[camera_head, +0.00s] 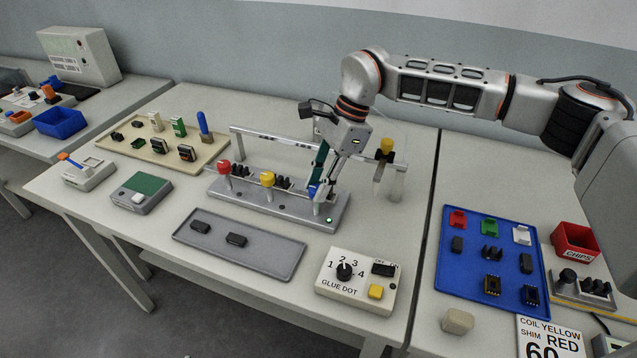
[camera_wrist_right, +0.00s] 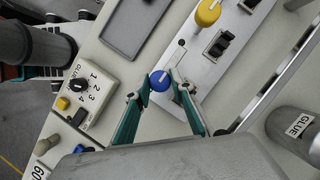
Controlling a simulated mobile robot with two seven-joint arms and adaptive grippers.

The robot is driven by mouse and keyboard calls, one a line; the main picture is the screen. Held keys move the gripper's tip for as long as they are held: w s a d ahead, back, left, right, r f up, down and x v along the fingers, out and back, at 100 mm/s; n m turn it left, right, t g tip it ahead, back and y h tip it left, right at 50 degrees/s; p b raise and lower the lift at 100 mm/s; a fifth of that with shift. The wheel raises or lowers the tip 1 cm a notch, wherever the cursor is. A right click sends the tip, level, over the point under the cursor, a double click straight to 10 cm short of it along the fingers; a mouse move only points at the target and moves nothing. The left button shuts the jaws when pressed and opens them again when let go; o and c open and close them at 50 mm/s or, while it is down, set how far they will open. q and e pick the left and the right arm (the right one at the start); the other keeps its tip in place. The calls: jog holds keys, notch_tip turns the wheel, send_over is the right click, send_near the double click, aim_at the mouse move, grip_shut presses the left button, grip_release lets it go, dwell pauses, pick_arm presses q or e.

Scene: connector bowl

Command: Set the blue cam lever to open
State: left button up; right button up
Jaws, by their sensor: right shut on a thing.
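The blue cam lever (camera_wrist_right: 160,80) shows in the right wrist view as a round blue knob with a pale mark, at the end of the grey fixture (camera_wrist_right: 211,75). My right gripper (camera_wrist_right: 161,84) has its two teal fingers on either side of the knob and is shut on it. In the head view the gripper (camera_head: 319,189) reaches down to the right end of the fixture (camera_head: 268,208); only a bit of the blue lever (camera_head: 313,190) shows there, the rest hidden by the fingers. My left gripper is in neither view.
A red knob (camera_head: 224,167) and a yellow knob (camera_head: 267,179) stand on the same fixture, with dark connectors between. A rail (camera_head: 262,137) runs behind. A glue dot box (camera_head: 357,280) and a grey tray (camera_head: 240,252) lie in front. A green lamp (camera_head: 329,220) is lit.

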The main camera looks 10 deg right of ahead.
jog(key=o, duration=1.1)
jog(key=shift+c, duration=0.2)
jog(key=v, duration=1.2)
